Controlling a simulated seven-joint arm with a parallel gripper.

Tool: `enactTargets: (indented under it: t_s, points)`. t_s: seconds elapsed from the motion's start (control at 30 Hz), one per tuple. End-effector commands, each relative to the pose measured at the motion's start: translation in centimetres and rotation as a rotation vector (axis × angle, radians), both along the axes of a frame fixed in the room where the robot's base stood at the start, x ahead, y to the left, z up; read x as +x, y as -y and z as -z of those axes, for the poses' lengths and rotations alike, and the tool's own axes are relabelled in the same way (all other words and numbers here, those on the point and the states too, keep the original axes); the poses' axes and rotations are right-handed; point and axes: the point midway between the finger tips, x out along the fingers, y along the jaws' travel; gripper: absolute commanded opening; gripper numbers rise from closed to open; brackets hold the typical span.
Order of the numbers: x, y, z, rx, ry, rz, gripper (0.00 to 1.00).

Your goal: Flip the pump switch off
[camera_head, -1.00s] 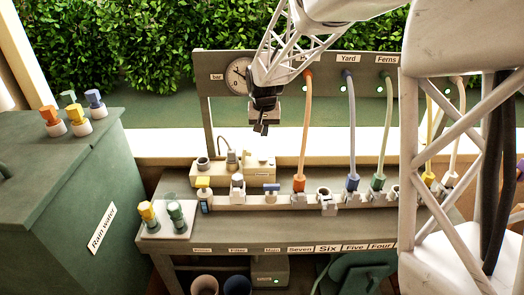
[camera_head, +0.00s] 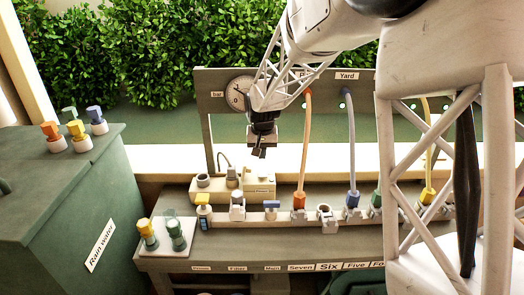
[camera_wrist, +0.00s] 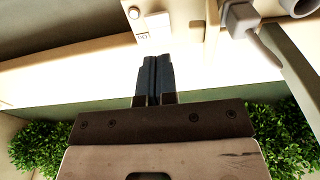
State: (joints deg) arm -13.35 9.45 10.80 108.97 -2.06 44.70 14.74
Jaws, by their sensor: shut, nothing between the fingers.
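The cream pump box (camera_head: 259,183) stands on the back of the bench, with a label on its face. I cannot tell which way the switch is set. My gripper (camera_head: 260,153) points down just above the box in the head view. In the wrist view my gripper (camera_wrist: 153,60) has its dark fingers together and empty, apart from the switch piece.
A grey plug with a cable (camera_wrist: 242,18) is beside the box. A manifold with valves and an orange hose (camera_head: 303,150) runs along the bench front. A gauge (camera_head: 239,95) is on the panel behind. A green rain-water tank (camera_head: 70,190) stands left.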

Motion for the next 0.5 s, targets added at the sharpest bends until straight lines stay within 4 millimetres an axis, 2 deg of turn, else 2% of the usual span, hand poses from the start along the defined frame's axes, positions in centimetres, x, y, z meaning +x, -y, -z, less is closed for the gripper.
enactTargets:
  t_s: [0.3, 0.5]
  points:
    - [0.5, 0.0, 4.4, 0.0, -0.001, 0.0, 0.0]
    - [0.7, 0.0, 6.5, 0.0, 0.0, 0.0, 0.0]
